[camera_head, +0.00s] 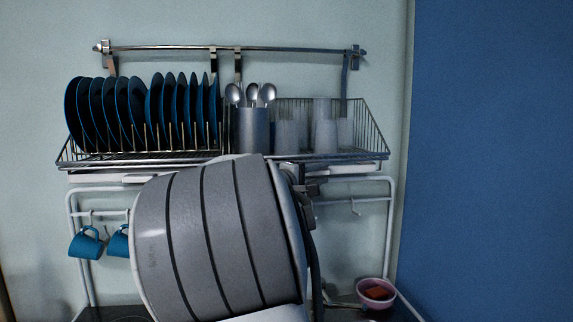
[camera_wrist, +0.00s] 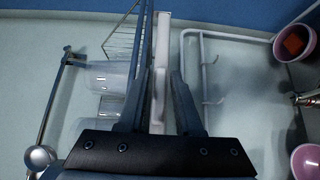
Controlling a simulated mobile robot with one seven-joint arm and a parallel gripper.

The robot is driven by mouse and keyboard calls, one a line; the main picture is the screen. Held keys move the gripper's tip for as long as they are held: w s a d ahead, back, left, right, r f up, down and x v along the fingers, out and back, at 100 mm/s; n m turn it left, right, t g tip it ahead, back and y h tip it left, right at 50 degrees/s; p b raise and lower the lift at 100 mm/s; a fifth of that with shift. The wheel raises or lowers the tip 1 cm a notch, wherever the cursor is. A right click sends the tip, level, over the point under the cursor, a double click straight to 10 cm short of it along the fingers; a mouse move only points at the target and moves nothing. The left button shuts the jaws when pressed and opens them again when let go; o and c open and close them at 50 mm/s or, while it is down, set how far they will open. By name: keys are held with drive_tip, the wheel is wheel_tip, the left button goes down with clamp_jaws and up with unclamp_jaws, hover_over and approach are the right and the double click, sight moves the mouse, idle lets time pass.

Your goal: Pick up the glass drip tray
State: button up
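The glass drip tray (camera_head: 345,168) is a thin white tray under the right, glass-holding part of the wire rack. In the wrist view the tray (camera_wrist: 161,60) is a pale strip running between the two dark fingers of my gripper (camera_wrist: 160,78). The fingers stand apart on either side of it, with a visible gap at the right finger. The left finger is close to the tray and rack wires; I cannot tell if it touches. In the head view, my grey arm hides the tray's left part and most of my gripper (camera_head: 308,185).
The wire rack (camera_head: 375,130) above holds blue plates (camera_head: 125,105), a grey cutlery cup (camera_head: 250,130) with spoons and clear glasses (camera_head: 323,125). A white frame with hooks (camera_head: 354,207) is below. Blue mugs (camera_head: 86,243) hang left. A pink bowl (camera_head: 376,291) sits lower right.

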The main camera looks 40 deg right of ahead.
clamp_jaws()
idle(1.4)
